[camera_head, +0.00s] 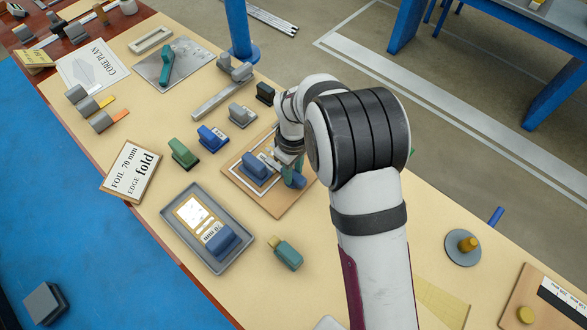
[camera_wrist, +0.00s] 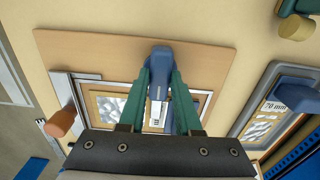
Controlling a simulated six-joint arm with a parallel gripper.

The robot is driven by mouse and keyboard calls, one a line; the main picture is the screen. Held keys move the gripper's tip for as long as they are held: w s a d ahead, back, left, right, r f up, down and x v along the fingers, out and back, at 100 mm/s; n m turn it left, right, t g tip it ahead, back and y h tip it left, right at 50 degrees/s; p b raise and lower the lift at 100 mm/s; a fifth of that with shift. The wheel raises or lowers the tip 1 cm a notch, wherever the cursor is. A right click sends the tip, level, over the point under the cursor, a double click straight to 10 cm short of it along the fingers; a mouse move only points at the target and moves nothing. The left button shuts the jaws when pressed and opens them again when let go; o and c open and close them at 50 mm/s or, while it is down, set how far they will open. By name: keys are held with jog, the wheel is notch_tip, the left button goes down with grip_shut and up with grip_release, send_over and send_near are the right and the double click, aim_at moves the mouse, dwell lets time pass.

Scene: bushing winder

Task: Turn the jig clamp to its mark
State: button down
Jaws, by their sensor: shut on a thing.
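The jig is a tan board (camera_head: 247,193) with a pale frame on it; the board also shows in the wrist view (camera_wrist: 95,50). A dark blue block (camera_head: 256,168) sits at the left side of the frame. In the wrist view, my gripper (camera_wrist: 163,78) has its green fingers closed on a blue-grey handle (camera_wrist: 158,57), which seems to be the jig clamp, over the far part of the board. The clamp's base and its mark cannot be made out. A gold-edged sheet (camera_wrist: 104,106) and a white label lie in the frame, partly hidden by the fingers.
A grey tray (camera_head: 176,233) holding a framed sheet and a blue block stands beside the board. A green piece with a brown end (camera_head: 287,254) lies in front. Green (camera_head: 183,153) and blue (camera_head: 212,138) blocks stand behind. An orange-brown knob (camera_wrist: 60,122) rises left of the board.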

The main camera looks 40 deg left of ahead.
aim_at(294, 174)
jog(key=c, duration=0.6)
grip_release()
notch_tip(294, 174, up, 16)
